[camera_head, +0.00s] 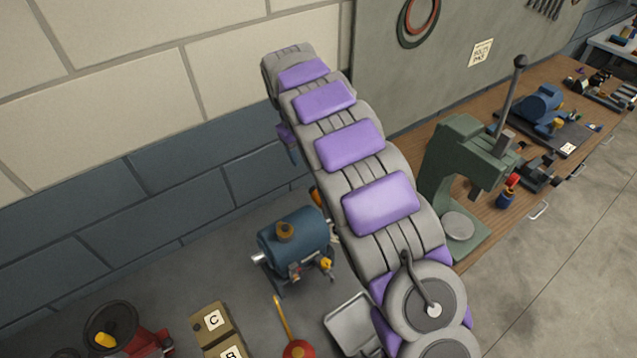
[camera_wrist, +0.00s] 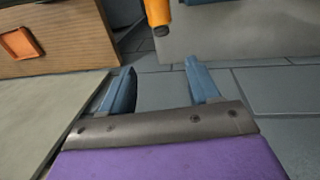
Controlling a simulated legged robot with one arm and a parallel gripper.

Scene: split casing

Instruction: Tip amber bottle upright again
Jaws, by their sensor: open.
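An amber cylinder with a dark end, which looks like the amber bottle (camera_wrist: 158,14), shows at the top of the wrist view. It is cut off by the picture edge, so I cannot tell how it lies. In the head view, a small amber patch (camera_head: 317,197) shows beside my arm, mostly hidden; I cannot tell if it is the same thing. My gripper (camera_wrist: 160,84) is open, with nothing between its blue fingers. The amber cylinder appears beyond the fingertips, apart from them. In the head view, my gripper (camera_head: 291,153) is mostly hidden behind my arm.
A blue motor-like casing (camera_head: 290,245) stands on the grey bench left of my arm. Boxes marked C (camera_head: 212,320) and B, a red oil can (camera_head: 299,348) and a metal tray (camera_head: 352,325) lie nearer. A green press (camera_head: 465,165) stands right. The wall is close behind.

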